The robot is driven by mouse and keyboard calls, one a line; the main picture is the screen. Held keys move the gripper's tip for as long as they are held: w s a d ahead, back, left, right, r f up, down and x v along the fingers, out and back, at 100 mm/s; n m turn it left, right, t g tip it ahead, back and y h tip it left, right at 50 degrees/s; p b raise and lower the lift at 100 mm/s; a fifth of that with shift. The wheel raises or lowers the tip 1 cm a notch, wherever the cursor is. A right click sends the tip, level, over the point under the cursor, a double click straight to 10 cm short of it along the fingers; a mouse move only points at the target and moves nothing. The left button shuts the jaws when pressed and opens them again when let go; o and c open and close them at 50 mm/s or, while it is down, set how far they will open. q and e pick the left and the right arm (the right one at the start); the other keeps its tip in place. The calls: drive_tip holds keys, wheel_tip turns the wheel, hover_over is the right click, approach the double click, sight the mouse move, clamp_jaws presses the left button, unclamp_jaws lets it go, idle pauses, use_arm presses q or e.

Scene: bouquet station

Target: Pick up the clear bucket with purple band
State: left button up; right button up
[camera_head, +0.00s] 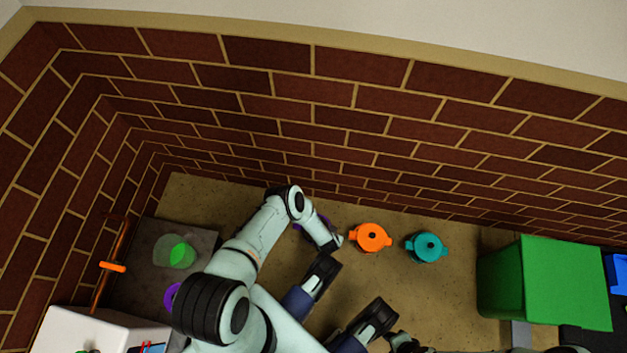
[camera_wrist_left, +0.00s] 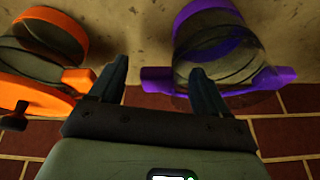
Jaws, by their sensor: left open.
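The clear bucket with purple band (camera_wrist_left: 222,62) is large at the upper right of the left wrist view. It has purple side tabs and a see-through wall. In the head view only a bit of its purple (camera_head: 298,228) shows behind my left arm. My left gripper (camera_wrist_left: 158,75) is open, its fingers pointing toward the counter. Its right finger overlaps the bucket in the picture; whether it is inside or in front, or touching, I cannot tell. The left finger is in the gap between this bucket and an orange one. In the head view my arm hides the left gripper's fingertips.
The orange bucket (camera_head: 371,237) stands close beside it, and a teal bucket (camera_head: 427,247) stands further right. A green box (camera_head: 545,285) is at the right. A clear container with green inside (camera_head: 175,252) is at the left. The brick wall (camera_head: 385,150) runs close behind the buckets.

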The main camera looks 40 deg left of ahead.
use_arm(q)
drive_tip(key=shift+f, duration=0.1)
drive_tip(key=c, duration=1.2)
